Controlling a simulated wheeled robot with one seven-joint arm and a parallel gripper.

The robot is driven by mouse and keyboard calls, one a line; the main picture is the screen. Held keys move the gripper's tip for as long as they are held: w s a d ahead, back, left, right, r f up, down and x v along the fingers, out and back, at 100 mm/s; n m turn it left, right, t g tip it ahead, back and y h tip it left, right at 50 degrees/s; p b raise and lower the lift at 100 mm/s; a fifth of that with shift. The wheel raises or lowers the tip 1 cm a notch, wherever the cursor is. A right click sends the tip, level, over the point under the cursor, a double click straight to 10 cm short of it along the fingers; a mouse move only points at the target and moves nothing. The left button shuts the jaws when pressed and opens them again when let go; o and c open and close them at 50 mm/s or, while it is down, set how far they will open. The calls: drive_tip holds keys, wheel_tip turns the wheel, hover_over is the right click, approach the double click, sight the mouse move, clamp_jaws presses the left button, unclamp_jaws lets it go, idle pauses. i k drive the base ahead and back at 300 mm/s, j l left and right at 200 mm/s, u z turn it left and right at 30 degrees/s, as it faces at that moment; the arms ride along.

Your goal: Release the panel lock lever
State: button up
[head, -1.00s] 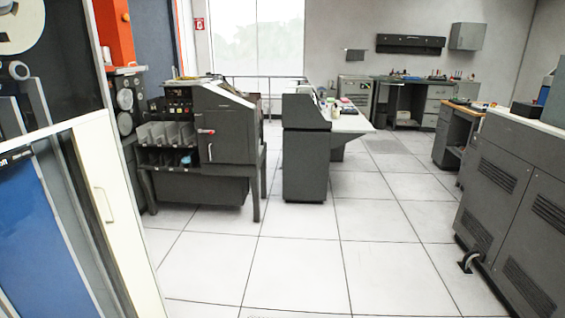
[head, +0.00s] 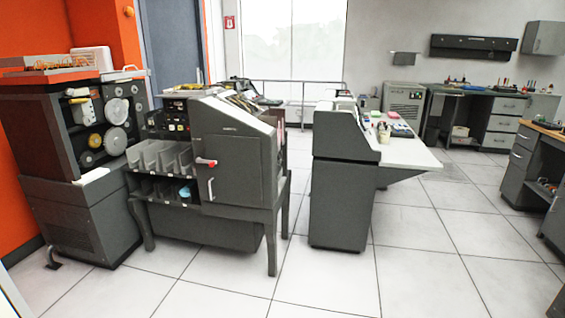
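A dark grey card machine (head: 235,165) stands on legs left of the middle in the head view. Its front side panel (head: 222,172) carries a small lever with a red end (head: 205,162). The lever lies roughly level across the panel's left edge. A pale upright handle (head: 210,189) sits just below it. Which of these locks the panel, I cannot tell for certain. The panel looks closed. My gripper is not in view.
A machine with reels (head: 85,150) stands close on the left of the card machine. A grey desk unit (head: 345,180) stands to its right. The tiled floor (head: 430,270) in front and to the right is clear. Workbenches (head: 480,115) line the back right.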

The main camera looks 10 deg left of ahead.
sight(211, 164)
drive_tip(key=i+l+u, duration=0.25)
drive_tip(key=i+u, duration=0.25)
drive_tip(key=i, duration=0.2)
drive_tip(key=i+l+u, duration=0.95)
drive_tip(key=i+l, duration=0.25)
drive_tip(key=l, duration=0.15)
drive_tip(key=i+l+u, duration=0.1)
drive_tip(key=i+l, duration=0.15)
drive_tip(key=i, duration=0.3)
drive_tip(key=i+l+u, duration=0.1)
drive_tip(key=i+l, duration=0.15)
drive_tip(key=i, duration=0.25)
drive_tip(key=i+l+u, duration=0.1)
drive_tip(key=i+l, duration=0.25)
drive_tip(key=i, duration=0.2)
